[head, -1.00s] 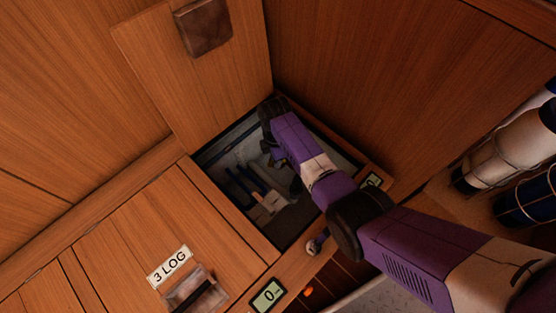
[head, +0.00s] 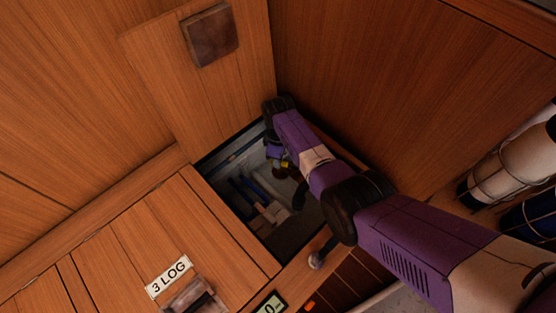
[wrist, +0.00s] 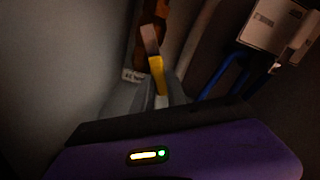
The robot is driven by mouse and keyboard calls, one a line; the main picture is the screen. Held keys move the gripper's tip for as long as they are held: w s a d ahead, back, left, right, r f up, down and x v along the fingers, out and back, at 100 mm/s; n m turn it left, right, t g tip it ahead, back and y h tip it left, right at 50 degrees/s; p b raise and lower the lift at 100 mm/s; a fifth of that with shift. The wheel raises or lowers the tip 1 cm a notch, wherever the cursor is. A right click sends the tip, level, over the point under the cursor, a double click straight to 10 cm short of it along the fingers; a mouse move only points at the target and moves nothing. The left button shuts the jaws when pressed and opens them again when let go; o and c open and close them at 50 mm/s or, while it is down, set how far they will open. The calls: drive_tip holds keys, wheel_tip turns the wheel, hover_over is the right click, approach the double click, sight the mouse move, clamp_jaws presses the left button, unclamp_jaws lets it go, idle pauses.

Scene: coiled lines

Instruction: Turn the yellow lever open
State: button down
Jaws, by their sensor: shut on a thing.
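The yellow lever (wrist: 157,75) shows in the wrist view, with a pale metal end above it. My gripper (wrist: 160,97) is shut on the lever, its grey fingers on either side of the lower part. In the head view my purple arm reaches down into an open floor compartment (head: 235,227), and a small patch of yellow (head: 285,163) shows beside my wrist. The fingertips are hidden in that view. What the lever is mounted on is too dark to make out.
Blue hoses or handles (head: 249,187) and a white box (wrist: 272,22) are close to the right of the lever. A raised wooden lid (head: 200,90) stands behind the opening. Wooden walls and the rim hem in my arm. Strapped cylinders (head: 500,165) stand at right.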

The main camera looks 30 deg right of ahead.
drive_tip(key=shift+d, duration=0.15)
drive_tip(key=c, duration=1.3)
unclamp_jaws()
drive_tip(key=shift+r, duration=0.1)
wheel_tip(320, 180, up, 8)
drive_tip(key=p, duration=0.5)
drive_tip(key=shift+f, duration=0.2)
